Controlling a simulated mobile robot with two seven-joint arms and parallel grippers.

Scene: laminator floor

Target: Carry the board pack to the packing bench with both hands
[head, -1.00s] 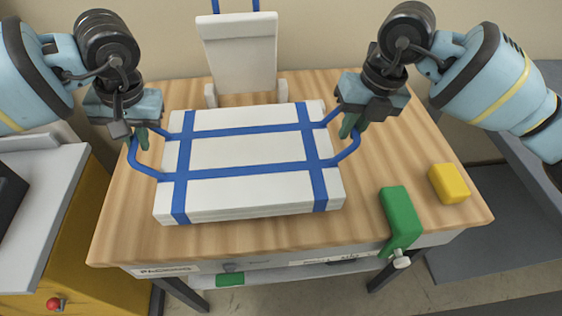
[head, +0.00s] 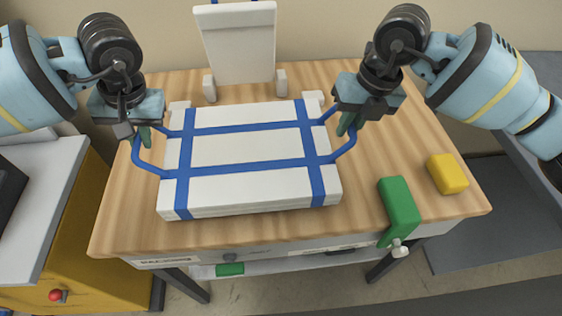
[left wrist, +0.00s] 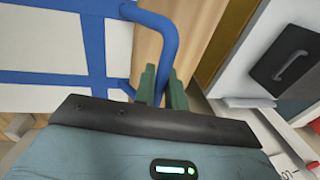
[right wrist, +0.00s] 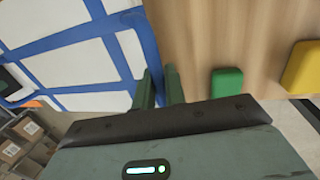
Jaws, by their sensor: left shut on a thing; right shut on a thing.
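The board pack (head: 248,150) is a flat white slab with blue straps, lying level over the wooden packing bench (head: 420,150). Whether it touches the bench top is hard to tell. My left gripper (head: 143,138) is shut on the blue handle loop at the pack's left end; the loop also shows in the left wrist view (left wrist: 165,40). My right gripper (head: 347,125) is shut on the loop at the right end.
Small white blocks (head: 180,105) (head: 313,97) stand behind the pack's far corners. An upright white board (head: 238,45) stands beyond. A green clamp (head: 399,205) and yellow block (head: 447,173) occupy the bench's right side. A yellow cabinet (head: 85,235) stands left.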

